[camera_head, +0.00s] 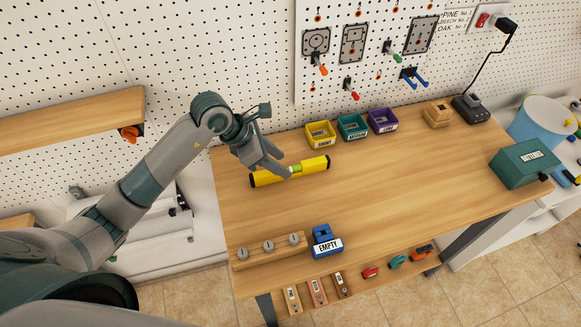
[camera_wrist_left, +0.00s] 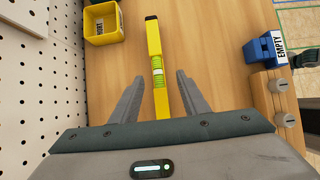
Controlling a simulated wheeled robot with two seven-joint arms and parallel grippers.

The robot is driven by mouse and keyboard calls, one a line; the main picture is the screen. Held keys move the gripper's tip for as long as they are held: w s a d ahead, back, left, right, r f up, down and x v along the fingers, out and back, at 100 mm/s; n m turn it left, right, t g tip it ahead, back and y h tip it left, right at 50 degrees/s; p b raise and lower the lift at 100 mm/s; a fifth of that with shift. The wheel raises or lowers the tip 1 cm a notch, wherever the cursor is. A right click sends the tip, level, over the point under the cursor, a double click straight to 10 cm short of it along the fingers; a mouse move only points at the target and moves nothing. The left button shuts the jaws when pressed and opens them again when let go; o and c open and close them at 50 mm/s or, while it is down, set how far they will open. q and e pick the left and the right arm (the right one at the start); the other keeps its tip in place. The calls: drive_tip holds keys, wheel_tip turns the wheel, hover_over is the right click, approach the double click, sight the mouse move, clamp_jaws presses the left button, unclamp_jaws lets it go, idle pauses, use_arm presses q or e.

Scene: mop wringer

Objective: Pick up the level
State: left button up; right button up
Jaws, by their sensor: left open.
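The yellow level (camera_head: 314,166) with black ends lies on the wooden workbench (camera_head: 420,165), near its back left part. My left gripper (camera_head: 281,171) is over the middle of the level, and its fingers hide part of it. In the left wrist view the level (camera_wrist_left: 154,42) runs between the two open fingers of my left gripper (camera_wrist_left: 158,95), with its green vial just ahead of the fingertips. There is a gap between the level and each finger.
Yellow (camera_head: 320,134), teal (camera_head: 352,127) and purple (camera_head: 383,121) bins stand along the back edge below the pegboard. A blue bin marked EMPTY (camera_head: 322,236) and a wooden block with knobs (camera_head: 250,257) are at the front left. The bench's middle is clear.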

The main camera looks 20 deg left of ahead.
sight(290, 166)
use_arm(q)
drive_tip(key=shift+f, duration=0.1)
idle(0.3)
drive_tip(key=shift+w+d+f+p, duration=0.3)
drive_tip(key=shift+d+f+p, duration=0.1)
drive_tip(key=shift+p, duration=0.3)
drive_tip(key=p+x, duration=0.1)
drive_tip(key=x, duration=0.2)
drive_tip(key=shift+w+r+p, duration=0.1)
drive_tip(key=shift+w+p, duration=0.05)
drive_tip(key=shift+p, duration=0.2)
drive_tip(key=shift+w+d+f, duration=0.15)
drive_tip(key=shift+d+f, duration=0.05)
drive_tip(key=shift+f, duration=0.25)
clamp_jaws()
